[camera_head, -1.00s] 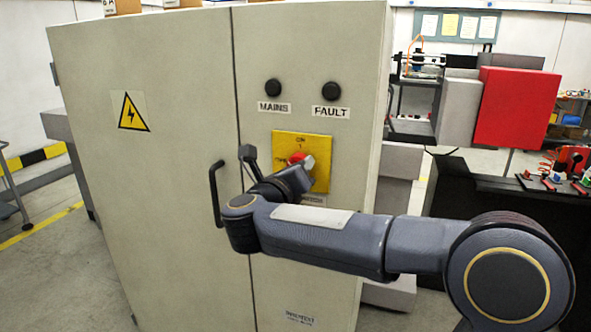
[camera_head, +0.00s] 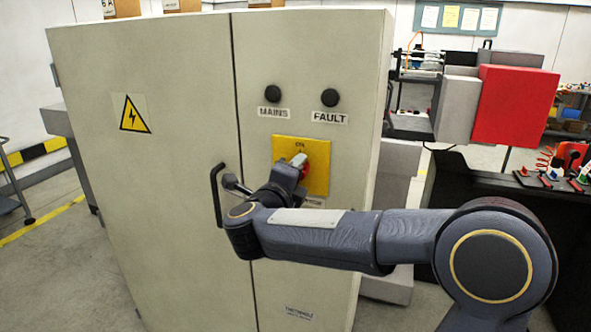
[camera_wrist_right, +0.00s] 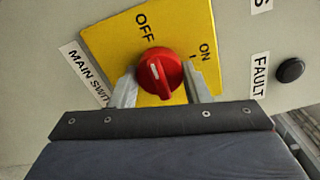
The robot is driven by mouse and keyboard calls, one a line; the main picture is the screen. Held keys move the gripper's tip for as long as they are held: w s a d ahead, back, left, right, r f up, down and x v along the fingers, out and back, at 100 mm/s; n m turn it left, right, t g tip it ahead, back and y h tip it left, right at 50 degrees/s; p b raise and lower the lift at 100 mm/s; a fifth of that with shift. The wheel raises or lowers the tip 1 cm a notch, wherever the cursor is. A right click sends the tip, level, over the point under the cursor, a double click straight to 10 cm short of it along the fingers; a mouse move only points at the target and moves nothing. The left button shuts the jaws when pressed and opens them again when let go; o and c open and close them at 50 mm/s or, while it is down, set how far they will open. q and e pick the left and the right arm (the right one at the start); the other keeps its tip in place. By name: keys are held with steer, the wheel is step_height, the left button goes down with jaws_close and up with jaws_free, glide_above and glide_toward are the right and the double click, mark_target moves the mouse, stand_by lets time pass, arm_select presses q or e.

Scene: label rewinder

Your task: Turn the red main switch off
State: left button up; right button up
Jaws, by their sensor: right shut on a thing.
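The red main switch knob (camera_wrist_right: 160,72) sits on a yellow plate (camera_wrist_right: 188,20) marked OFF and ON. In the head view, the plate (camera_head: 318,152) is on the grey cabinet door, with the knob (camera_head: 305,170) partly hidden by my gripper. My right gripper (camera_wrist_right: 159,76) is shut on the knob, one finger on each side. In the wrist view, the knob's white mark runs roughly up and down the picture, its upper end towards OFF. My right gripper (camera_head: 297,165) also shows in the head view. My left gripper is in neither view.
A black door handle (camera_head: 216,194) stands out left of the switch, close to my right wrist. Two dark round lamps, MAINS (camera_head: 273,90) and FAULT (camera_head: 330,97), are above the plate. A red-and-grey machine (camera_head: 512,105) stands behind at right.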

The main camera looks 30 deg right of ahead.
steer(key=shift+n, duration=0.3)
steer(key=o, duration=1)
steer(key=shift+c, duration=0.2)
steer(key=shift+a, duration=0.1)
steer(key=v, duration=0.7)
steer(key=shift+s+a+b, duration=0.25)
steer(key=shift+s+b, duration=0.05)
steer(key=shift+b, duration=0.1)
